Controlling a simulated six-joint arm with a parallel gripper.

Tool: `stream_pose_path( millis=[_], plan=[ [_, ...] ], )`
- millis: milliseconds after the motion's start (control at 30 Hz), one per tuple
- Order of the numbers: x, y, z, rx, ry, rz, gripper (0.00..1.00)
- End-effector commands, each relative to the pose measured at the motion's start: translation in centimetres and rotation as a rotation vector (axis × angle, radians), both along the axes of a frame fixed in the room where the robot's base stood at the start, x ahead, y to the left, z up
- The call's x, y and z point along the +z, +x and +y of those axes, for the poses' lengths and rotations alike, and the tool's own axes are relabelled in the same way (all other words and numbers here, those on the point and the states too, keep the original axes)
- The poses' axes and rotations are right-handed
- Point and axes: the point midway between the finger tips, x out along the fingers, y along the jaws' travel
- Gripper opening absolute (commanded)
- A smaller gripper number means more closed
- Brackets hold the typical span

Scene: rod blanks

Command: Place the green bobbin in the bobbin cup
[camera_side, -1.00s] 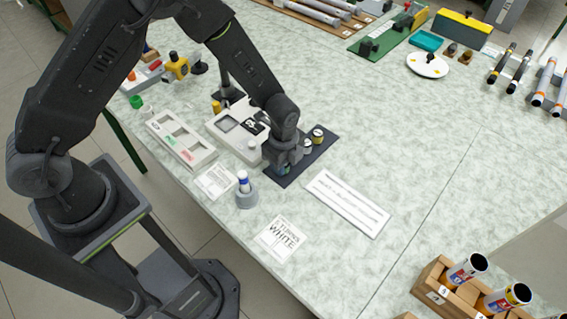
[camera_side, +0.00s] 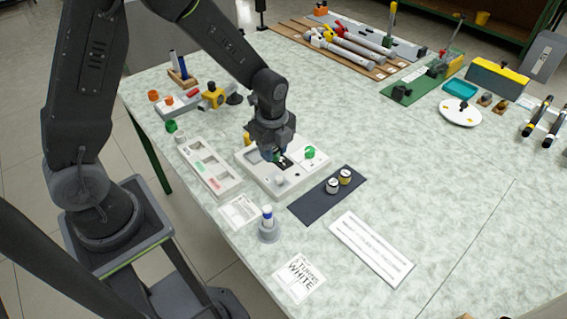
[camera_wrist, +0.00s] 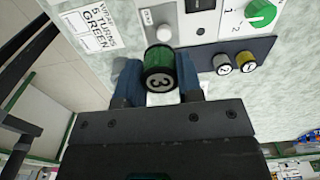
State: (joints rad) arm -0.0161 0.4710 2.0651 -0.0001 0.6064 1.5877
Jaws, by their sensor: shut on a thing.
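My gripper (camera_wrist: 159,78) is shut on the green bobbin (camera_wrist: 158,58), whose end facing the wrist camera carries a 3. One blue finger presses on each side. In the side view my gripper (camera_side: 279,153) is above the white box with a green knob (camera_side: 309,152); the bobbin is mostly hidden there. In the wrist view the bobbin shows beside the white button (camera_wrist: 165,32) of that box. I cannot tell for sure which thing is the bobbin cup. A grey cup (camera_side: 268,235) holding a blue and white item stands nearer the front edge.
A white compartment tray (camera_side: 228,189) lies left of the box. Printed cards (camera_side: 300,277) and a white strip (camera_side: 371,249) lie in front. The right middle of the table is clear.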

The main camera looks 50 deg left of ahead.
Motion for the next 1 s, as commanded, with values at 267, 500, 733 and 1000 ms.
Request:
stream_pose_path(
  millis=[267, 500, 733, 1000],
  plan=[
    [1.6, -1.1, 8.2, 0.015, 0.0, -0.003, 0.11],
    [2.8, -4.1, 15.9, 0.012, 0.001, -0.002, 0.11],
    [3.2, -5.8, 18.7, 0.002, 0.0, -0.001, 0.11],
    [0.3, -2.9, 15.1, -0.008, -0.002, 0.003, 0.11]
  ],
)
